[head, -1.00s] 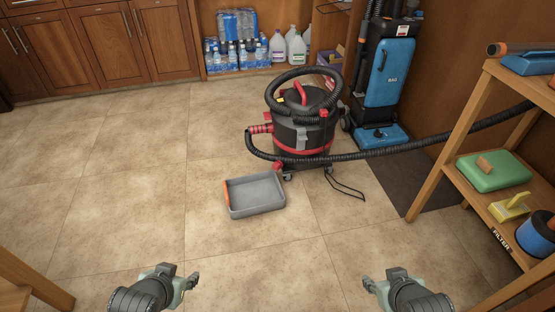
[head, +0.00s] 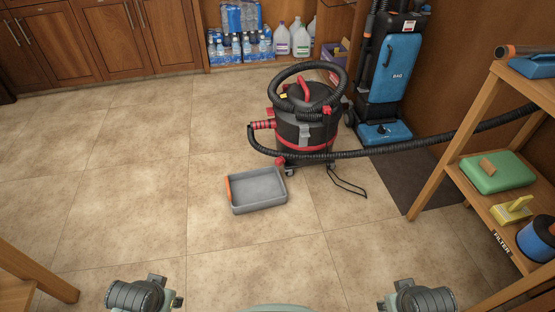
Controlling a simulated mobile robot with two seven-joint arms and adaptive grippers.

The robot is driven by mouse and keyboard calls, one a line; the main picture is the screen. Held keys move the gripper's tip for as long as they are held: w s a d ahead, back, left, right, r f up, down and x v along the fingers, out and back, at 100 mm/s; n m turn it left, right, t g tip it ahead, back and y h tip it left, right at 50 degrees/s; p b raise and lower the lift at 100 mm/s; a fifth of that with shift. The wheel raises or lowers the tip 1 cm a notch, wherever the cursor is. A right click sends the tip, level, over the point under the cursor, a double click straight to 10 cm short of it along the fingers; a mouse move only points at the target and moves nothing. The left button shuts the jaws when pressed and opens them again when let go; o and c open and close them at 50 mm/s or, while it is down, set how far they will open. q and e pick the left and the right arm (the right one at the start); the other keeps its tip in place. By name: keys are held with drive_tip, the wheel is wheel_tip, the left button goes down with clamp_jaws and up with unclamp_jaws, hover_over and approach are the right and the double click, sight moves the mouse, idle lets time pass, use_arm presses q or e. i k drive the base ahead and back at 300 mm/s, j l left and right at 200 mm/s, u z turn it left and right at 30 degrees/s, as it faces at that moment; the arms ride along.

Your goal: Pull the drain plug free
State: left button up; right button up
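A black and red shop vacuum (head: 304,133) stands upright on the tiled floor. A small red piece (head: 281,161), which looks like the drain plug, sits low on its front left side, just above the far edge of a shallow grey tray (head: 258,207). The tray lies on the floor in front of the vacuum and looks empty. My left gripper (head: 176,301) and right gripper (head: 383,304) are at the bottom edge of the head view, partly cut off, well short of the vacuum and apart from everything. Their fingers do not show clearly.
The vacuum's black hose (head: 400,152) runs right, toward a wooden shelf (head: 445,190) holding a green case (head: 497,173). A cord (head: 347,183) lies on the floor. A blue upright vacuum (head: 385,85) stands behind. The floor left of the tray is clear.

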sight(280, 161)
drive_tip(key=i+l+u, duration=0.4)
drive_tip(key=i+l, duration=0.2)
drive_tip(key=i, duration=0.25)
drive_tip(key=i+l+u, duration=0.4)
drive_tip(key=i+l, duration=0.35)
drive_tip(key=l, duration=0.1)
